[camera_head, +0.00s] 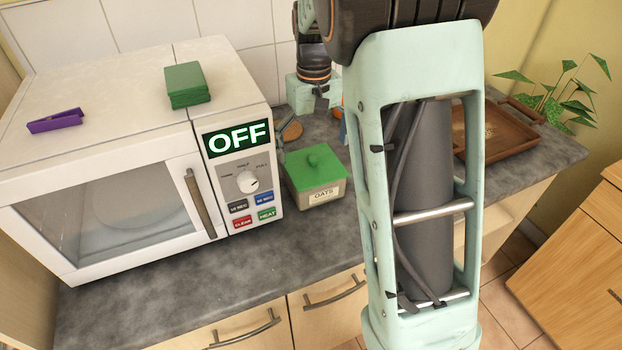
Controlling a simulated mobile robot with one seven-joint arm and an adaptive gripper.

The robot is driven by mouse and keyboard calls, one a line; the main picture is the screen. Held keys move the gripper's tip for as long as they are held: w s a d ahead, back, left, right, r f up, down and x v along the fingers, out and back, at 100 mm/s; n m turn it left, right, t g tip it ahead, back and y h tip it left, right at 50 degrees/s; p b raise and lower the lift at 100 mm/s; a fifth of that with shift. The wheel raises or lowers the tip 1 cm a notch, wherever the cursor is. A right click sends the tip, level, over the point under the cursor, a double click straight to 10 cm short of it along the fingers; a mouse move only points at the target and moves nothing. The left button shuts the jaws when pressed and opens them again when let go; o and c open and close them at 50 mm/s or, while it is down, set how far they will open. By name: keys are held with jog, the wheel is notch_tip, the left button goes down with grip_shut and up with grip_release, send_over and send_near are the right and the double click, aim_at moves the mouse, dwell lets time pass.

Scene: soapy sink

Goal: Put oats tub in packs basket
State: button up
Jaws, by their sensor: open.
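The oats tub (316,192) is a squat box with a green knobbed lid and an OATS label. It stands upright on the grey counter, just right of the microwave. My gripper (314,108) is above and behind the tub in the picture, apart from it. It is open and appears empty, though its fingers are small and partly hard to make out. I cannot make out a packs basket; my arm hides part of the counter.
The white microwave (110,165) stands left of the tub, with a green block (187,84) and a purple clip (55,121) on top. A brown tray (500,145) lies on the right, partly behind my arm. A plant (555,100) is beyond it. The counter front (190,285) is clear.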

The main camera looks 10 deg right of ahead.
aim_at(313, 174)
notch_tip(313, 174, down, 9)
jog(key=shift+w+r, duration=0.1)
jog(key=shift+w, duration=0.05)
dwell(0.4)
jog(key=shift+c, duration=0.6)
jog(key=c, duration=1.3)
jog(key=shift+r, duration=0.1)
